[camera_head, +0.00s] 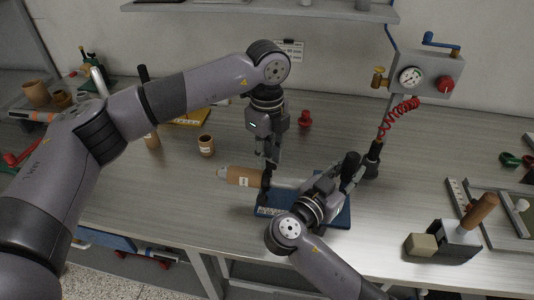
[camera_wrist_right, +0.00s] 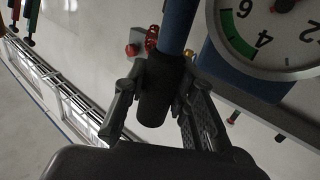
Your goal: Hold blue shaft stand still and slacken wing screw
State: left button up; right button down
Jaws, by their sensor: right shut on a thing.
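The blue shaft stand (camera_head: 338,217) sits on the bench, with a pale shaft lying across it and a brown roll (camera_head: 240,176) on the shaft's left end. My left gripper (camera_head: 268,165) points down over the stand's left end, near a dark upright. The wing screw is too small or hidden to make out. My right gripper (camera_head: 348,176) is at the stand's right end and shut on part of it; the contact is mostly hidden. In the right wrist view, a dark cylinder with a blue rod shows between the fingers of my right gripper (camera_wrist_right: 158,105).
A gauge panel (camera_head: 428,72) on a post with a red coiled hose (camera_head: 398,115) stands close behind my right gripper. A brown cup (camera_head: 206,145) and a red knob (camera_head: 304,119) stand behind the stand. A wooden-handled tool (camera_head: 455,240) lies right.

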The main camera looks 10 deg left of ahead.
pick_arm(q)
jog(key=shift+r, duration=0.1)
notch_tip(320, 180, up, 12)
dwell(0.6)
notch_tip(320, 180, down, 13)
jog(key=m, duration=3.6)
jog(key=shift+r, duration=0.1)
